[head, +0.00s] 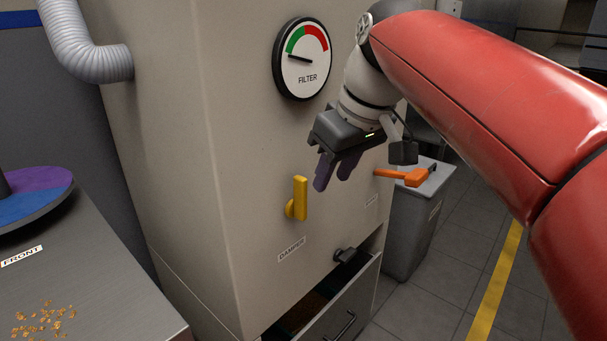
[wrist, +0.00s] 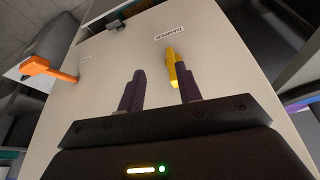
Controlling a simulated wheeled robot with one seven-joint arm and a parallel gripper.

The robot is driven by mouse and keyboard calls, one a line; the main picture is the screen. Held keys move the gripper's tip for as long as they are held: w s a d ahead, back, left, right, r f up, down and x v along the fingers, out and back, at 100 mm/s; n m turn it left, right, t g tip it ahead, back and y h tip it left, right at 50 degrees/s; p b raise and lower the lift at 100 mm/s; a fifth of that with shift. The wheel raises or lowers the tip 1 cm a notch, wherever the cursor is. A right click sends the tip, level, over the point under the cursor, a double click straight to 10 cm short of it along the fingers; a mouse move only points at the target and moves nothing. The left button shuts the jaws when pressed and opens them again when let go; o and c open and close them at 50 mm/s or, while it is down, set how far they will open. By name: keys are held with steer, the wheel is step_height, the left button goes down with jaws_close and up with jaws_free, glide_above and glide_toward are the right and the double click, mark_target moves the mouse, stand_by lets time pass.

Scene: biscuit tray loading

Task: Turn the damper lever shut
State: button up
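The yellow damper lever (head: 300,198) stands upright on the beige cabinet front, above and beside the DAMPER label (head: 291,250). It also shows in the wrist view (wrist: 172,70), near the tip of the right-hand finger. My gripper (head: 332,180) is right of the lever and slightly higher in the head view, in front of the cabinet. Its two dark purple fingers are spread with nothing between them, as the wrist view (wrist: 161,82) shows. I cannot tell whether a finger touches the lever.
An orange handle (head: 402,176) sticks out at the cabinet's right side, over a grey bin (head: 415,220). A round FILTER gauge (head: 302,59) is above the lever. An open drawer (head: 345,310) and a dark knob (head: 345,256) are below. A metal table (head: 90,270) with crumbs is left.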

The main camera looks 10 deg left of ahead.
mark_target(303, 179)
steer(key=w+a+r+n, duration=0.2)
steer(key=a+r, duration=0.1)
steer(key=shift+y, duration=0.4)
steer(key=x, duration=0.5)
steer(key=s+b+x, duration=0.1)
steer(key=x, duration=0.2)
steer(key=shift+f, duration=0.1)
steer(key=shift+g, duration=0.3)
steer(key=shift+c, duration=0.3)
jaws_close()
